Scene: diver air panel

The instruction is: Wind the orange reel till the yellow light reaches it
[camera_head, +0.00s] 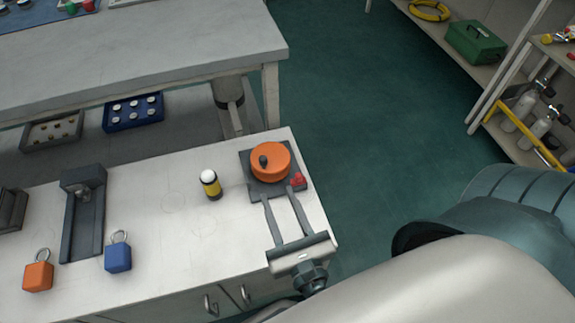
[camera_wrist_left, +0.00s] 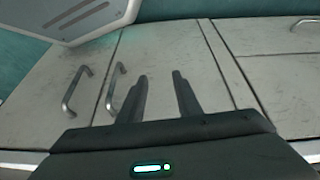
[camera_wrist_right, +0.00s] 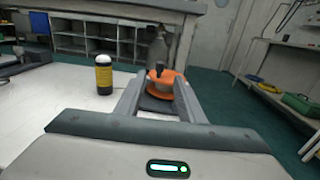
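The orange reel (camera_head: 270,162) sits on a dark square base near the right end of the white worktop, with a dark crank knob (camera_head: 263,161) on its top. The yellow light (camera_head: 210,184), a black and yellow cylinder with a white dome, stands upright to its left, apart from it. My right gripper (camera_head: 278,198) is open and empty, its fingers pointing at the reel's near side. In the right wrist view the reel (camera_wrist_right: 164,88) shows between and beyond the fingertips. My left gripper (camera_wrist_left: 160,80) is open and empty, facing cabinet doors; it is not in the head view.
A small red part (camera_head: 298,181) sits at the base's right corner. A blue padlock (camera_head: 118,255), an orange padlock (camera_head: 38,274) and a dark slotted bracket (camera_head: 84,215) stand at the left. The worktop between bracket and yellow light is clear. A grey table (camera_head: 150,50) stands behind.

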